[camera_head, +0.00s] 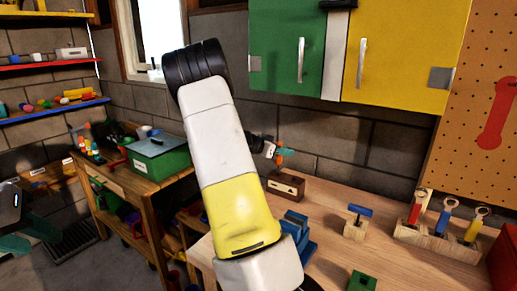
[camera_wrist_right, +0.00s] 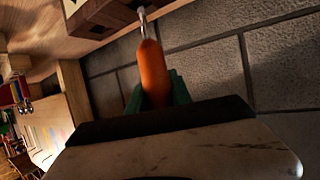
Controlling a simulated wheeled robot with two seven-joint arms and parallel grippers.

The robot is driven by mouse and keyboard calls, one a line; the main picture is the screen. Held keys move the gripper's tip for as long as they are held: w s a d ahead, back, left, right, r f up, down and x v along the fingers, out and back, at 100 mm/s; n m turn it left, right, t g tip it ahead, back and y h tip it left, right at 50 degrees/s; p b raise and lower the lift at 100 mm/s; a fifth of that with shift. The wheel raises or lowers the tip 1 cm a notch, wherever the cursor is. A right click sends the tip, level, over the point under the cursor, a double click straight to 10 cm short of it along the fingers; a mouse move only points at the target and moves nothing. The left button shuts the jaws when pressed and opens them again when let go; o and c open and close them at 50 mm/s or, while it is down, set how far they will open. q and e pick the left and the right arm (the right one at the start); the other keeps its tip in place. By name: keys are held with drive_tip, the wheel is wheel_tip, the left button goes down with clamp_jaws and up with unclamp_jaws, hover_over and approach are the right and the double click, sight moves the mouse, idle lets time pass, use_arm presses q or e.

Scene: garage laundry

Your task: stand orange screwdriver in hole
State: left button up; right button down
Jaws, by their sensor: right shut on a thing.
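My right gripper (camera_head: 284,153) is shut on the orange screwdriver (camera_head: 279,160), just above a small wooden block (camera_head: 286,186) near the back left of the workbench. In the right wrist view the orange handle (camera_wrist_right: 154,70) sits between the green fingers, and its metal shaft (camera_wrist_right: 143,22) points towards the wooden block (camera_wrist_right: 98,14). The shaft end is beside or over the block's edge; I cannot tell whether it touches, and the hole is not clear. My left gripper (camera_head: 35,238) is at the left edge, partly cut off, with its fingers apart and nothing between them.
My right arm covers the middle of the head view. On the workbench (camera_head: 335,262) are a blue object (camera_head: 297,228), a block with a blue-topped piece (camera_head: 357,220), a wooden rack (camera_head: 437,243) with several tools and a green block (camera_head: 362,281). A brick wall stands close behind.

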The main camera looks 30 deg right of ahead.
drive_tip(key=shift+f, duration=0.35)
idle(0.3)
drive_tip(key=shift+f, duration=1.6)
drive_tip(key=c, duration=1.1)
unclamp_jaws()
drive_tip(key=shift+a, duration=0.15)
drive_tip(key=v, duration=0.7)
drive_tip(key=shift+a, duration=0.25)
